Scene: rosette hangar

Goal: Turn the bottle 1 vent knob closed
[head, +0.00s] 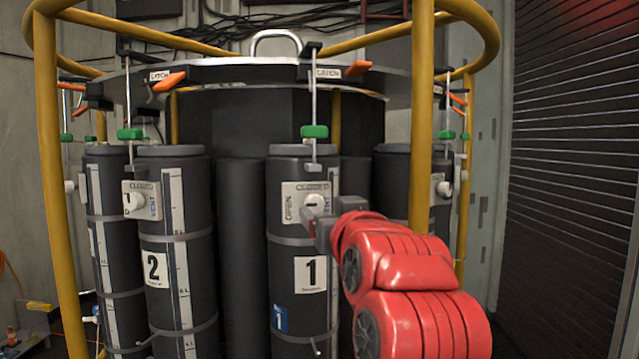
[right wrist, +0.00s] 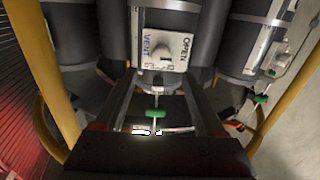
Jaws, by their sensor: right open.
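Bottle 1 (head: 297,265) is a dark grey cylinder with a white "1" label, upright in the front of the ring. Its light vent plate (head: 290,199), marked OPEN, CLOSED and VENT, also shows in the right wrist view (right wrist: 179,45). The white vent knob (head: 314,201) sticks out from the plate, partly hidden by my gripper in the head view; it also shows in the right wrist view (right wrist: 163,62). My right gripper (head: 314,218) is open in front of the plate. In the wrist view its fingers lie apart on either side of the knob's line; I see no contact. My left gripper is not in view.
Bottle 2 (head: 153,225) stands to the left with its own vent knob (head: 134,202). Yellow frame posts (head: 421,120) rise near my right arm and at far left. Above bottle 1 are a green clip (head: 314,131) on a rod and an orange latch handle (head: 357,68).

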